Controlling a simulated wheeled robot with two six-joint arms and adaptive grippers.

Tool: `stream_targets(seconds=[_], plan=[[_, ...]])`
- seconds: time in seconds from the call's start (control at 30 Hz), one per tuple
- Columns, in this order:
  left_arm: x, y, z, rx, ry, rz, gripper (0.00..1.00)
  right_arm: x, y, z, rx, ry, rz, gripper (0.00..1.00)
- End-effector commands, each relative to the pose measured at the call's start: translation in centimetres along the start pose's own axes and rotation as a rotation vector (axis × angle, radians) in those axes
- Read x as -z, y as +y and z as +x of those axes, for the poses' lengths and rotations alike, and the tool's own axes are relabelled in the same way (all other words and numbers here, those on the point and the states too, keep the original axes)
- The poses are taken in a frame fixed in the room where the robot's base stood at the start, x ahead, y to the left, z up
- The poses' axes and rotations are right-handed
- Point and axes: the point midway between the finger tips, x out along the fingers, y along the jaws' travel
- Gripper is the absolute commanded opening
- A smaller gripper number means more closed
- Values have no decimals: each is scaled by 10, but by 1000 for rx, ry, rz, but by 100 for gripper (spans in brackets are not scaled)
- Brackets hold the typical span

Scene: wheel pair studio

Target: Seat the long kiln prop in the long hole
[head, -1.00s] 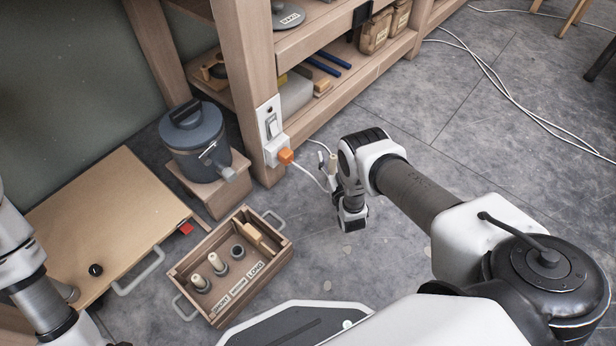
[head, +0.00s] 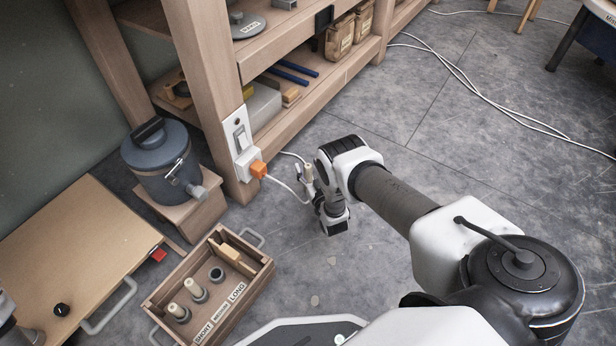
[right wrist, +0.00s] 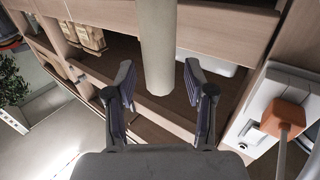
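The long kiln prop (head: 308,172) is a pale cream cylinder in my right gripper (head: 309,186), held upright above the floor beside the shelf post. In the right wrist view the prop (right wrist: 158,45) stands between the two fingers (right wrist: 158,88); its near end shows, its far end is cut off. The long hole (head: 217,274) is an empty grey collar in a wooden tray (head: 258,284), nearest the LONG label (head: 237,292). Two shorter cream props, the medium (head: 194,286) and the short (head: 178,310), stand in the other collars. My left gripper is out of view.
A tan wooden block (head: 231,253) lies at the tray's back. A grey lidded pot (head: 162,160) on a wooden block, a low board (head: 75,245) and a shelf post with an orange plug (head: 258,169) stand nearby. A white cable crosses the floor. Open floor lies right of the tray.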

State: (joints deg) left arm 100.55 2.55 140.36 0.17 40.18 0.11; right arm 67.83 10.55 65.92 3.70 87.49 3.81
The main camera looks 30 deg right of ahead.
Motion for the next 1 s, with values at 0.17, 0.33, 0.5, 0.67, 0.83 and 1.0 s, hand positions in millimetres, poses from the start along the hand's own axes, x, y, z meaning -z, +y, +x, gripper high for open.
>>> stream_targets(seconds=[0.17, 0.33, 0.5, 0.67, 0.83, 1.0], plan=[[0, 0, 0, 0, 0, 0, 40, 0, 0, 0, 0, 0, 0, 0], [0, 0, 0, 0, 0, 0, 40, 0, 0, 0, 0, 1, 0, 0], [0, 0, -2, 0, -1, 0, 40, 2, 0, 0, 0, 1, 0, 0], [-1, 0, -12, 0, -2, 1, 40, 15, 0, 0, 0, 1, 0, 0], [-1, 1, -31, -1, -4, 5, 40, 39, 0, 0, 0, 1, 0, 0], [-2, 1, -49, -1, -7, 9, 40, 43, 3, -30, 0, -4, -1, 0]])
